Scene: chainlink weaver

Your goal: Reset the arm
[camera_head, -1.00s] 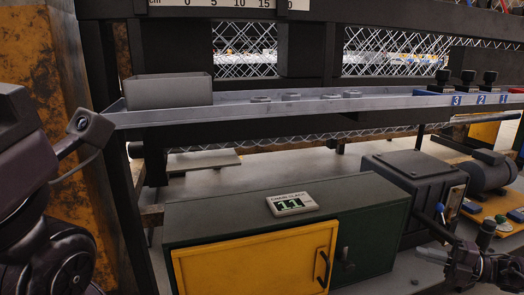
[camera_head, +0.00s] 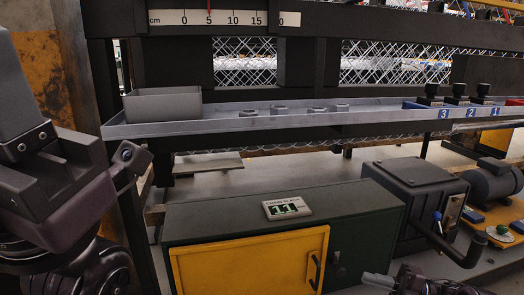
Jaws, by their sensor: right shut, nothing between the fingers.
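My right gripper (camera_head: 378,280) shows at the bottom edge, right of centre, in front of the yellow-doored cabinet. Its light fingertips are together and point left, with nothing held. It is apart from the crank handle (camera_head: 460,250) of the black box (camera_head: 408,178). Much of the right arm is cut off by the lower edge. My left arm (camera_head: 50,190) fills the left side, with its links in front of the rusty yellow post.
A green cabinet (camera_head: 360,215) with a yellow door (camera_head: 250,262) carries a small display (camera_head: 287,207) reading 11. Above it, a long grey rail tray (camera_head: 230,123) holds a grey bin (camera_head: 163,104) and several small parts. Numbered black clamps stand at right. A motor (camera_head: 490,180) sits beyond the box.

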